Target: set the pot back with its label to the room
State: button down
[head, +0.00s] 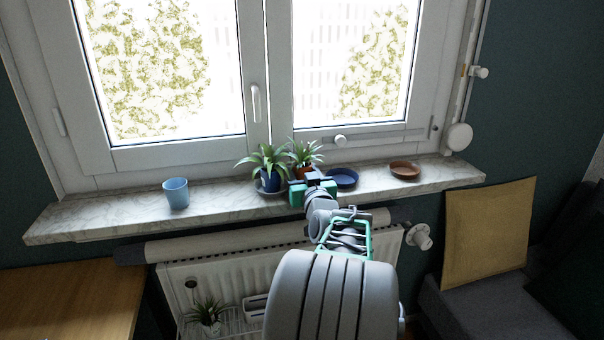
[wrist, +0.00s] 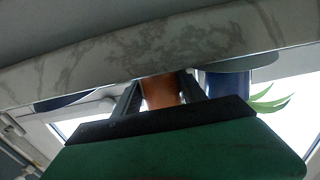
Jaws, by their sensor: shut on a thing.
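A terracotta pot (head: 302,172) with a spiky green plant (head: 305,152) stands at the middle of the marble window sill (head: 110,213). My gripper (head: 317,178) reaches over the sill's front edge and hides much of this pot. In the wrist view, which looks upside down, the pot (wrist: 159,91) sits between my two dark fingers, and the gripper is shut on it. No label shows on the part of the pot in view. Whether the pot touches the sill or a saucer is hidden.
A dark blue pot (head: 270,181) with a plant stands on a saucer close left of the held pot. An empty blue saucer (head: 343,178) and a brown saucer (head: 405,169) lie to the right. A light blue cup (head: 176,193) stands left. The window is behind.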

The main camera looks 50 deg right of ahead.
jog(key=shift+f, duration=0.15)
jog(key=c, duration=0.7)
grip_release()
jog(key=shift+o, duration=0.2)
